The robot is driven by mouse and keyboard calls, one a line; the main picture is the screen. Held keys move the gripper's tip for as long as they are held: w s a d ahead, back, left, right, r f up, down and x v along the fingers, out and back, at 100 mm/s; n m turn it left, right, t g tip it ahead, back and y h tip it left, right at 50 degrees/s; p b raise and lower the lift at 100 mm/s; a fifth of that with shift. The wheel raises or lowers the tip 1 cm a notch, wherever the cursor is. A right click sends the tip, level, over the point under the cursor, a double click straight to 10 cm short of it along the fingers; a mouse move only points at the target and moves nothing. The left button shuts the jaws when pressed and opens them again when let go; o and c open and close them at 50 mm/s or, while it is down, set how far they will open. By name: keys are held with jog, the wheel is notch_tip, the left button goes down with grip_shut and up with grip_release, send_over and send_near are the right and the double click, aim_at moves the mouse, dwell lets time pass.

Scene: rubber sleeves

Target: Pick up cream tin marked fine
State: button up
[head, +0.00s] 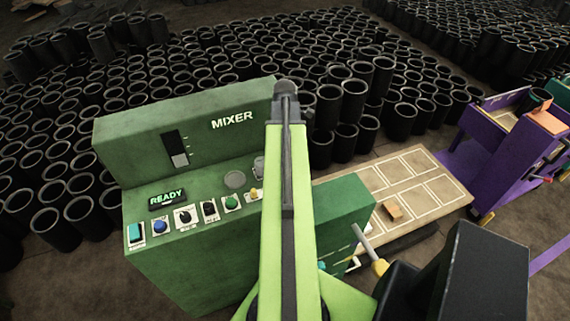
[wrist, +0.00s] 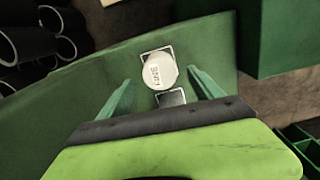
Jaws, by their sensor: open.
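The cream tin (wrist: 154,70) is in the wrist view, round and pale, with the word FINE on its top, which reads turned sideways. It sits on a green surface, over a pale-edged square mark. My gripper (wrist: 160,76) is open. Its two green fingers stand apart, one on each side of the tin, with gaps between them and the tin in the picture. I cannot tell how far above the tin they are. In the head view my arm covers part of the green mixer (head: 195,135), and I cannot make out the tin or the gripper there.
The mixer's panel holds a READY display (head: 167,197), a blue button (head: 160,227) and a green button (head: 232,202). A purple machine (head: 490,140) stands beyond. Many black sleeves (head: 150,75) crowd the floor behind.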

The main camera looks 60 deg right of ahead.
notch_tip(320, 180, down, 5)
jog(key=b, duration=0.4)
jog(key=shift+s+d+f+b, duration=0.1)
jog(key=shift+b, duration=0.25)
jog(key=shift+r, duration=0.2)
jog(key=shift+c, duration=0.4)
grip_shut()
jog(key=shift+r+p, duration=0.5)
jog(key=shift+p, duration=0.2)
notch_tip(320, 180, up, 4)
jog(key=p, duration=0.4)
jog(key=s+a+r+p, duration=0.1)
jog(key=s+r+p, duration=0.5)
jog(key=s, duration=0.5)
jog(key=shift+s, duration=0.25)
